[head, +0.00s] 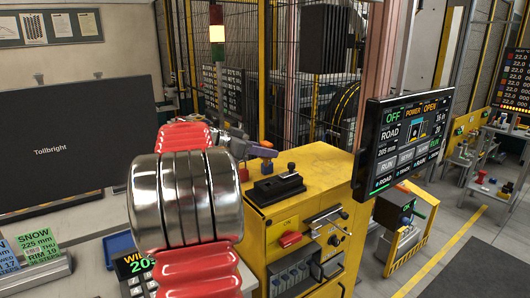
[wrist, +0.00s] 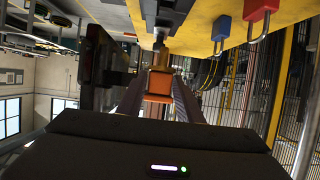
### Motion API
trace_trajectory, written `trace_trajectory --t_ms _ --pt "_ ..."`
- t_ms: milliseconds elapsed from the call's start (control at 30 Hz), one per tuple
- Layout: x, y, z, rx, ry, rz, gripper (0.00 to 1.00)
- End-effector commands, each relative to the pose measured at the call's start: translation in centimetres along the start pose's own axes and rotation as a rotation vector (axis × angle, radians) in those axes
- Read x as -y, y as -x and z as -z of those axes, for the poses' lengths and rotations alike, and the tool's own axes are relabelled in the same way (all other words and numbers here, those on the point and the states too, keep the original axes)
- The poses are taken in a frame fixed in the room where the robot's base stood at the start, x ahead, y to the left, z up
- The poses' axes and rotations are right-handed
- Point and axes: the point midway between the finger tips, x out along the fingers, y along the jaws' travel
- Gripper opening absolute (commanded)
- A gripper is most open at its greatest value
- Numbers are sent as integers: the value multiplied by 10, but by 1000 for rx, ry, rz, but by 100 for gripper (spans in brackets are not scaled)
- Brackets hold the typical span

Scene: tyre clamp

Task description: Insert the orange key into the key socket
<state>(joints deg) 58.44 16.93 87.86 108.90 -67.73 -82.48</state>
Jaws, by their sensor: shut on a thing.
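The orange key (wrist: 158,98) sits between the fingers of my gripper (wrist: 160,88) in the wrist view. The gripper is shut on it. Beyond the key, a brassy piece (wrist: 160,58) and a dark fitting below the yellow surface line up with it. This fitting may be the key socket; I cannot tell whether the key touches or enters it. In the head view my red and chrome arm hides most of the gripper, and the key and socket are not clear there.
The yellow cabinet (head: 325,170) carries a black device (head: 277,187) and levers. A screen (head: 405,140) reading OFF stands at its right.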

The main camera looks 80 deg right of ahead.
Motion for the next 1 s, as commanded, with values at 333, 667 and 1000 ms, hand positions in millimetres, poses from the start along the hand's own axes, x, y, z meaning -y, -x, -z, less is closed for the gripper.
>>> trace_trajectory --t_ms 333,667,1000 --pt "-7 -7 3 0 -6 -15 8" --pt "-6 -5 -4 3 -4 -12 8" --pt "-5 -8 -16 2 -3 -9 8"
